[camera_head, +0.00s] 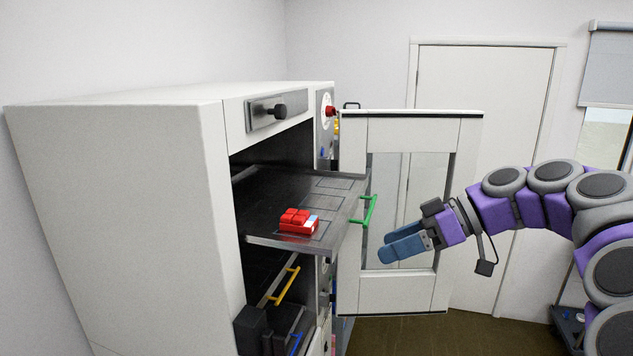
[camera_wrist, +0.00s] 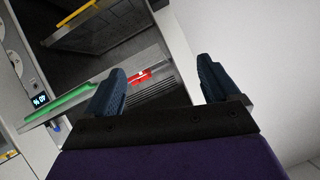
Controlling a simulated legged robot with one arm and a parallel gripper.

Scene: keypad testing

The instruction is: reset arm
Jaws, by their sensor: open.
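My gripper (camera_head: 404,243) has blue fingers and is at the end of my purple and grey arm, to the right of the white cabinet. It is open, with nothing between its fingers; the wrist view shows the two fingers (camera_wrist: 162,92) spread apart. In the head view it is in front of the open cabinet door and right of the green handle (camera_head: 369,211), apart from it. The red keypad (camera_head: 298,221) sits on the pulled-out metal tray (camera_head: 262,190), left of my gripper.
The white cabinet (camera_head: 120,200) stands at the left. Its framed door (camera_head: 400,130) is open behind my gripper. A lower compartment has a yellow handle (camera_head: 285,287). A black knob (camera_head: 278,111) and a red button (camera_head: 331,111) are on the upper front. A closed room door (camera_head: 490,90) is behind.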

